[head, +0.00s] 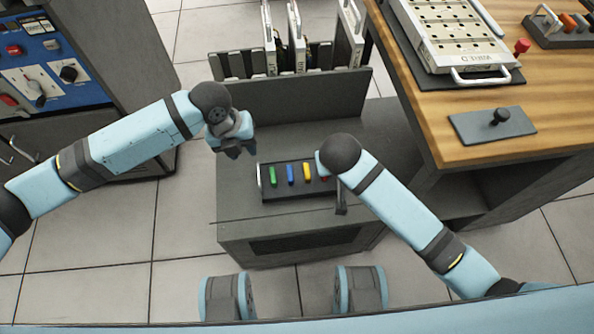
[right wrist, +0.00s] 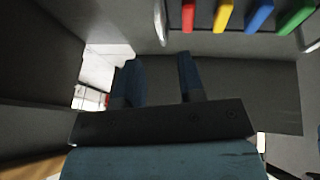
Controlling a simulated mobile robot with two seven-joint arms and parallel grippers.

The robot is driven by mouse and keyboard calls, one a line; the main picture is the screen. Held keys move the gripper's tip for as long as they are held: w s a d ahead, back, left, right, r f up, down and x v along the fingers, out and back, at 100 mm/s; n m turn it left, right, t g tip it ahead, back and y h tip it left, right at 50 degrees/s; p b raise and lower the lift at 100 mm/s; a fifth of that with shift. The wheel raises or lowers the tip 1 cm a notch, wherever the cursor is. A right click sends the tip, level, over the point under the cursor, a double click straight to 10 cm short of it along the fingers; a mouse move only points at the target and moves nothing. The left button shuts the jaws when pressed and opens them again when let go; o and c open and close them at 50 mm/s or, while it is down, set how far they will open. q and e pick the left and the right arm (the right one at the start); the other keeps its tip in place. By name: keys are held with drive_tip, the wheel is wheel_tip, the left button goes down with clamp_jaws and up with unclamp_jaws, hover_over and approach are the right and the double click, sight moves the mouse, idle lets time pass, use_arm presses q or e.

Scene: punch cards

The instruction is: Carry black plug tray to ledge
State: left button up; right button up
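The black plug tray (head: 282,193) lies flat on a low grey cabinet top (head: 236,205) in the head view. It holds a row of green, blue, yellow and red plugs and has a pale handle at its left end. Its right end is partly hidden by my right arm. In the right wrist view a handle (right wrist: 160,20) and the plugs show at the top. My left gripper (head: 236,151) hangs above the cabinet top, up and left of the tray, apart from it. Its finger gap is unclear. My right gripper (right wrist: 158,75) is open and empty, beside the tray's right end.
A grey rack with upright card panels (head: 300,45) stands behind the tray. A blue control panel (head: 50,65) is at the left.

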drive_tip(key=shift+v, duration=1.4)
